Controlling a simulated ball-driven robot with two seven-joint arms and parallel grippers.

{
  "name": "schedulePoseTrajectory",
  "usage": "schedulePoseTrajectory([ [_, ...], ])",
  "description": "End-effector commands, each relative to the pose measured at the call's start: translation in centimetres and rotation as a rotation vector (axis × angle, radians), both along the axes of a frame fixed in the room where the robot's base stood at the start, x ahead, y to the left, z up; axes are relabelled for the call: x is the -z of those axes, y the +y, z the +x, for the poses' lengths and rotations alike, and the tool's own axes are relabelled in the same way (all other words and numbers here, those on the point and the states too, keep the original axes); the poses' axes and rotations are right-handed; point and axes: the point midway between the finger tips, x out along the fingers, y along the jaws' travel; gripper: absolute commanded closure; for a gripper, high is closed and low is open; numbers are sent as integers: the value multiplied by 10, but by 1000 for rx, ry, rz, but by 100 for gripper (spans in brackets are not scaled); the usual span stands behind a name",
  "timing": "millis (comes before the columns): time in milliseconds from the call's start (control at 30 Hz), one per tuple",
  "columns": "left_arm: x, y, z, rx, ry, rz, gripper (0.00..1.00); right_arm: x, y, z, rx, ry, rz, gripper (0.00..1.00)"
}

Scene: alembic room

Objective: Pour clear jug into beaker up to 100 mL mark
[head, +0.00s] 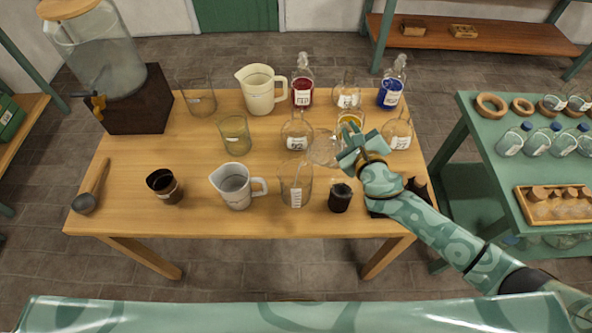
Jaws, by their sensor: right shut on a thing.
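My right gripper (350,150) is shut at the right side of the table. Just left of its fingers is a clear glass vessel (324,148), which looks like the clear jug in its grip. It seems tilted to the left above the table; its contents are hard to make out. A clear beaker (294,185) with a white scale stands upright in front of it and a little to the left. I cannot read its marks or see a liquid level in it. My left gripper is not in view.
Close around stand a labelled flask (297,133), a dark jar (340,198) and a grey-white jug (235,186). Red (302,92) and blue (390,93) bottles and a cream jug (259,91) stand behind. The table's (195,150) left-middle is fairly clear.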

Motion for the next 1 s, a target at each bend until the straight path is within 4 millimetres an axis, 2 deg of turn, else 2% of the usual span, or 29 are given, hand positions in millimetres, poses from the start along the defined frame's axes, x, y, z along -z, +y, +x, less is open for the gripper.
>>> schedulePoseTrajectory([
  [1000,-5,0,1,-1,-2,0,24,-9,6,-3,0,-34,-43,100],
])
